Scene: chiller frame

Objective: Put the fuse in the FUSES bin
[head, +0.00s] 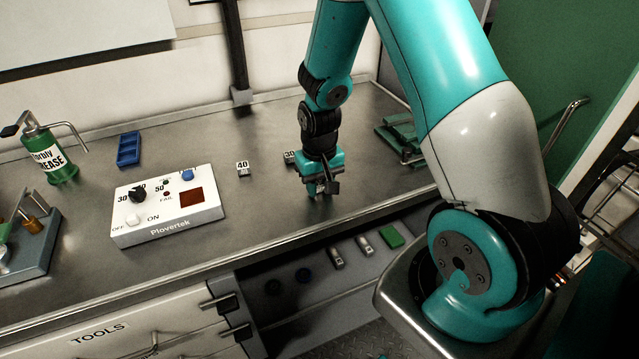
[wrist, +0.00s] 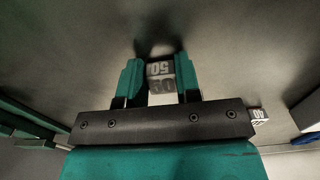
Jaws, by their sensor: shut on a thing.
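My gripper (head: 318,190) is low over the steel bench, pointing down. In the wrist view its two teal fingers (wrist: 160,72) are shut on a small light block, the fuse (wrist: 160,86), marked 50. In the head view the fuse is mostly hidden by the gripper. I cannot tell whether it touches the bench. A block marked 40 (head: 242,168) stands to the left of the gripper, and one marked 30 (head: 290,156) is just behind it, partly hidden by the arm. No label reading FUSES shows. A small blue compartmented tray (head: 128,149) stands at the back left.
A white Plovertek tester (head: 167,208) with a knob and red window stands left of my gripper. A green grease can (head: 50,155) is at the far left. Green parts (head: 402,135) lie to the right. A lower shelf (head: 320,285) holds several small items. The TOOLS drawer (head: 100,335) is at front left.

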